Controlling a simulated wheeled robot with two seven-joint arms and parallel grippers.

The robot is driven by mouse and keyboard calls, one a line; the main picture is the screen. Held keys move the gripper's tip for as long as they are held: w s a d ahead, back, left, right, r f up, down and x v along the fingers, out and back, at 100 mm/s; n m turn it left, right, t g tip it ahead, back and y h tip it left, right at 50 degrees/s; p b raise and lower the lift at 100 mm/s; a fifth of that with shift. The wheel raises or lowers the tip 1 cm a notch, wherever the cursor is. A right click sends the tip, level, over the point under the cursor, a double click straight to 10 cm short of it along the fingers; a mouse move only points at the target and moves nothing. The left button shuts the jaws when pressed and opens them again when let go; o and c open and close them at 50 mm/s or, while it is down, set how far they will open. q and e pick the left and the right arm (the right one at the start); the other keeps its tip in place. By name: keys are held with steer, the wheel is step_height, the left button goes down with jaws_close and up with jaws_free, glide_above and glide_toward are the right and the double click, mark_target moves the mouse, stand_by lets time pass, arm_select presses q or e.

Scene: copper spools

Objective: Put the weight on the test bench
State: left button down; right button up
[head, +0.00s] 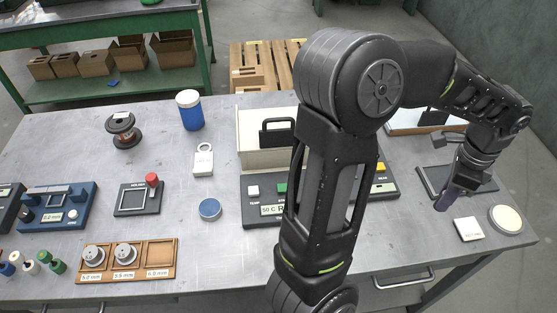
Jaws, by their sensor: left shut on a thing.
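My left arm crosses the middle of the head view, and its gripper (462,185) is at the right side of the table. It is shut on a slim purple piece (440,204), which hangs tilted over the dark flat plate (483,187). The jaws hide part of it, and I cannot tell whether it touches the plate. No label in view clearly names the weight or the test bench. A white block with a ring on top (203,162) stands left of the middle. A dark console with coloured buttons (262,190) is partly hidden behind my arm. My right gripper is not in view.
A white card (468,229) and round disc (506,219) lie near the right edge.

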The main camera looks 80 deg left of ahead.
arm_select(q)
steer(key=shift+w+a+f, duration=0.1)
steer(key=shift+w, duration=0.05)
steer(key=shift+f, duration=0.1)
glide_above(423, 228)
step_height(423, 228, down, 6)
steer(key=shift+p, duration=0.4)
steer(key=shift+f, duration=1.85)
steer(key=shift+f, duration=0.2)
steer(key=c, duration=1.2)
jaws_free()
